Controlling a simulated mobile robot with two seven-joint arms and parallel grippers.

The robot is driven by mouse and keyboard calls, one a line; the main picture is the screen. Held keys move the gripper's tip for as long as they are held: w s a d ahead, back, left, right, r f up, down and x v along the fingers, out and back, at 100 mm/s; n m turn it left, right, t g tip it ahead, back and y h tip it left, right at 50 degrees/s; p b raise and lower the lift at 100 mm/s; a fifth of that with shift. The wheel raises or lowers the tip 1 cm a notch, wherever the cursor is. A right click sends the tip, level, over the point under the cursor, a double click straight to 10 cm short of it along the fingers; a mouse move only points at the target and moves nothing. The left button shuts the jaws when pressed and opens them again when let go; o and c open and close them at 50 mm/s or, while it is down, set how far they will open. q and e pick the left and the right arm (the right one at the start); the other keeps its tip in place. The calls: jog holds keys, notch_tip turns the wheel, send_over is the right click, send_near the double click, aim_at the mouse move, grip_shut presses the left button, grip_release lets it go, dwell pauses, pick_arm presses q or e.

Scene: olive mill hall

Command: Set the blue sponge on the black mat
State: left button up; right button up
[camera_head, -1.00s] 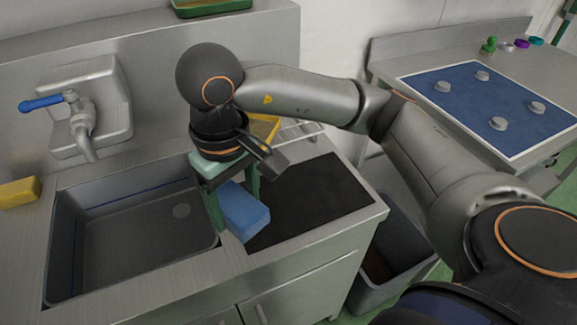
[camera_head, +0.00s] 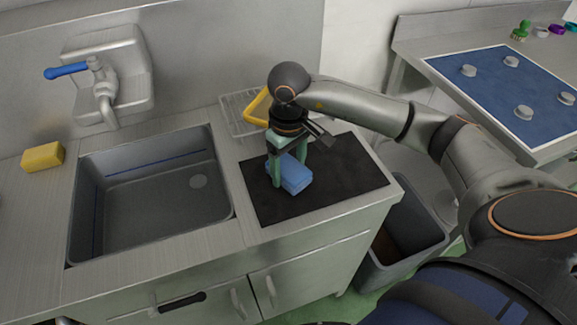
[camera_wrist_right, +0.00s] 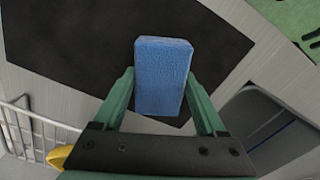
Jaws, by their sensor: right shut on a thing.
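The blue sponge (camera_head: 292,176) is a small block between the green fingers of my right gripper (camera_head: 289,172). The right gripper is shut on it and points down over the left-middle part of the black mat (camera_head: 335,185). In the right wrist view the sponge (camera_wrist_right: 163,75) sits between the two fingers (camera_wrist_right: 163,100), with the mat (camera_wrist_right: 80,50) beneath. The sponge is low over the mat; I cannot tell whether it touches. My left gripper is not in view.
The sink (camera_head: 150,200) lies left of the mat, with a blue-handled tap (camera_head: 98,85) behind it. A yellow sponge (camera_head: 42,157) lies left of the sink. A wire rack (camera_head: 240,112) with a yellow item stands behind the mat. A grey bin (camera_head: 410,240) stands right of the counter.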

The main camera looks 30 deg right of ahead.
aim_at(288, 167)
jog(key=shift+f, duration=0.25)
jog(key=shift+f, duration=0.2)
jog(key=o, duration=1.1)
jog(key=shift+o, duration=0.2)
jog(key=shift+r, duration=0.4)
notch_tip(288, 167, up, 12)
jog(key=shift+f, duration=0.2)
